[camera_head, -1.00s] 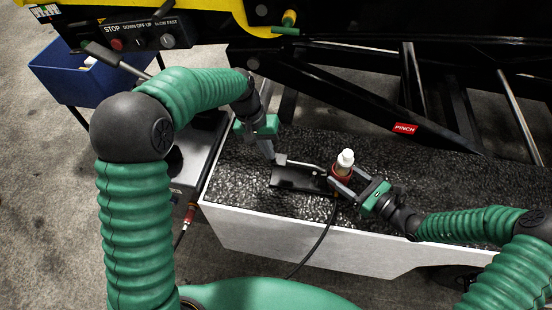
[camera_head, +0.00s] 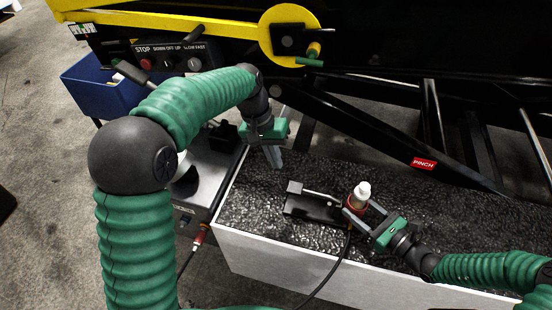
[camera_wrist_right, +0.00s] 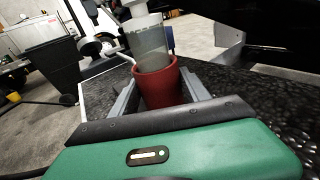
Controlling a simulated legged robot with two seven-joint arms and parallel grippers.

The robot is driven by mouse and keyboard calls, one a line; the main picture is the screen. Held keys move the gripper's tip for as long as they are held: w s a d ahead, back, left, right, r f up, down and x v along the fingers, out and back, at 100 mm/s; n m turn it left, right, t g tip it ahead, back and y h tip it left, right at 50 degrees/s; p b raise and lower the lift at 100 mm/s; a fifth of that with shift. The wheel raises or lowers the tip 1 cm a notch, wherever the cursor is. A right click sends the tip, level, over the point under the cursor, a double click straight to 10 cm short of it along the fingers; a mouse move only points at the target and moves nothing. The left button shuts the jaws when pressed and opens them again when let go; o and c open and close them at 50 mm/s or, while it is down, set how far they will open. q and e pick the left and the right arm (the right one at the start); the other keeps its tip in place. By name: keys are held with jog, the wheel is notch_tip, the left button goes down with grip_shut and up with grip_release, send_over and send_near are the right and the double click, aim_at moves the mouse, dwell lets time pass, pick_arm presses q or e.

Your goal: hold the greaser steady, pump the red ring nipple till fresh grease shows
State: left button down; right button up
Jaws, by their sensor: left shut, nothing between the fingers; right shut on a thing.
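The greaser (camera_head: 318,207) lies on the black textured deck, with a dark base, a metal lever and a hose off its near side. Its red collar with a clear, white-capped reservoir (camera_head: 362,192) stands upright at its right end. My right gripper (camera_head: 352,212) is shut on the red collar, which also fills the space between its fingers in the right wrist view (camera_wrist_right: 160,88). My left gripper (camera_head: 274,158) is shut and empty, pointing down above the deck, behind and left of the greaser and apart from it. I cannot make out a red ring nipple or any fresh grease.
A control panel (camera_head: 171,57) with a red stop button and a blue bin (camera_head: 95,92) are at the back left. A yellow beam with a round end (camera_head: 290,32) crosses the top. A red PINCH label (camera_head: 424,164) marks a black strut.

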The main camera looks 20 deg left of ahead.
jog(key=o, duration=1.1)
jog(key=shift+f, duration=0.1)
jog(key=shift+o, duration=0.2)
